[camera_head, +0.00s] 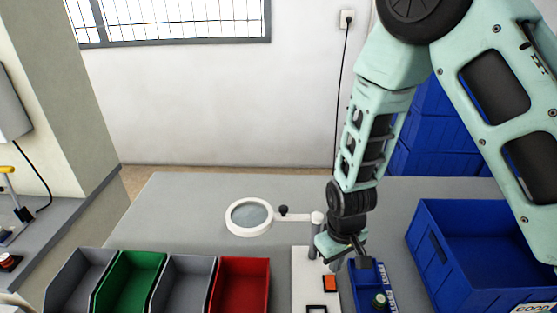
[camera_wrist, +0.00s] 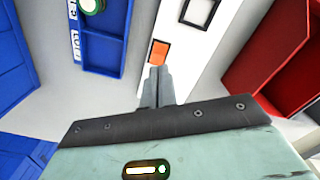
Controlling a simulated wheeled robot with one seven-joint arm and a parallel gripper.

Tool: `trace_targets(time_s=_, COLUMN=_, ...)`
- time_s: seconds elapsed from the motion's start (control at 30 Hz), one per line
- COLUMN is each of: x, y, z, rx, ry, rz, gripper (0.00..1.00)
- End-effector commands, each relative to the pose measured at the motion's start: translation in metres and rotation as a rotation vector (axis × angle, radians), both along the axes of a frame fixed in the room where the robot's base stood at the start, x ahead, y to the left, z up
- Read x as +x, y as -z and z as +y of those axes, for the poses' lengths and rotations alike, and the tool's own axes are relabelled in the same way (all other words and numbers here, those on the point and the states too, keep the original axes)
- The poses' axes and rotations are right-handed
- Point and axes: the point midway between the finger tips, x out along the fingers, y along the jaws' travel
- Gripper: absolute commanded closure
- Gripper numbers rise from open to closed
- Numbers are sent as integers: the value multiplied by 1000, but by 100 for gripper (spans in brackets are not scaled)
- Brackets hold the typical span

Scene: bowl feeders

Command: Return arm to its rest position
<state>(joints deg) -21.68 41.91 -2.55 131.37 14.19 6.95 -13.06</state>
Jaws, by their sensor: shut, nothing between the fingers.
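My arm reaches down from the upper right in the head view, bent over the grey table (camera_head: 180,205). My gripper (camera_head: 359,250) points down near the white board (camera_head: 304,265) and the small blue tray (camera_head: 366,290). In the wrist view my gripper (camera_wrist: 159,72) has its two fingers together with nothing between them. The fingertips appear close to an orange square (camera_wrist: 158,50) on the white board. I cannot tell whether they touch it.
A ring-shaped magnifier (camera_head: 249,216) stands left of my gripper. Grey, green and red bins (camera_head: 240,285) line the table's front. A large blue crate (camera_head: 430,245) is at the right, with stacked blue crates (camera_head: 420,140) behind. The table's left back is clear.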

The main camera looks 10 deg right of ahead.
Motion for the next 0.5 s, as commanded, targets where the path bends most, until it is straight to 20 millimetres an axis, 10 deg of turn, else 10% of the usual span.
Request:
trace_targets(time_s=0.23, x=-19, y=-54, z=35, rx=68, ry=-50, rz=7, gripper=100)
trace_targets(time_s=0.5, x=-91, y=-156, z=73, rx=125, ry=-201, rz=19, gripper=100)
